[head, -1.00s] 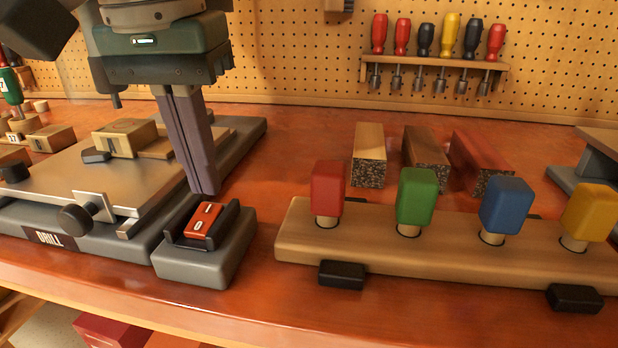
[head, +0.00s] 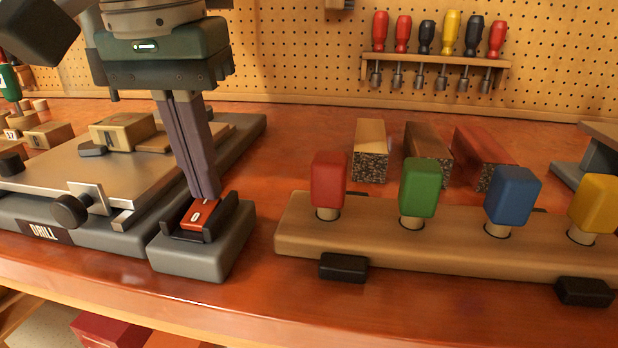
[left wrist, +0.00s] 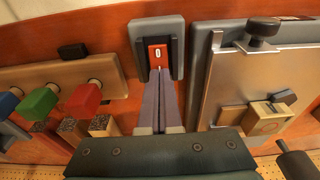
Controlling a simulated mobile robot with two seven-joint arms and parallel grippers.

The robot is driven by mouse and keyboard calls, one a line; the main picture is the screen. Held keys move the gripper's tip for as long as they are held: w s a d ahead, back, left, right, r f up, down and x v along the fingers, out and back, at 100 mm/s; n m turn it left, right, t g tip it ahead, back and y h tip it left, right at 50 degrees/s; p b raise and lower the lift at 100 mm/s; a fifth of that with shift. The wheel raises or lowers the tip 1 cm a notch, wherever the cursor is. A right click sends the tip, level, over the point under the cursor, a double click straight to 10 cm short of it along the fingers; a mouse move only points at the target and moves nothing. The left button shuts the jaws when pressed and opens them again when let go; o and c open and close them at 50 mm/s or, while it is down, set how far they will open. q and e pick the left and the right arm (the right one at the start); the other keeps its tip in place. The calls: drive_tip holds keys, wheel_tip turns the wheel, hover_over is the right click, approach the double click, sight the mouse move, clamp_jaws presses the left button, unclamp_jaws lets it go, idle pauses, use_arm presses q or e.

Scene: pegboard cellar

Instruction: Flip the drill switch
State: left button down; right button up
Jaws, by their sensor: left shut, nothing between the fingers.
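The drill switch is a red rocker (head: 197,214) in a dark guarded cradle on a grey block (head: 190,262), beside the base labelled DRILL (head: 45,233). My left gripper (head: 209,195) points down with its fingers shut and empty. Its tips are at the far end of the rocker and hide part of it; they look to be touching it. In the left wrist view the red rocker (left wrist: 157,54) shows a 0 mark just past the fingertips (left wrist: 161,72). My right gripper is not in view.
A wooden rack (head: 400,252) with red, green, blue and yellow blocks on pegs stands right of the switch. Wood bars (head: 369,150) lie behind it. The drill's metal plate (head: 110,170) is on the left. Bare table lies between switch and rack.

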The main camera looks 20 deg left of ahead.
use_arm(q)
drive_tip(key=shift+f, duration=0.2)
drive_tip(key=shift+r, duration=0.1)
drive_tip(key=shift+r+p, duration=2.15)
drive_tip(key=shift+r, duration=1.3)
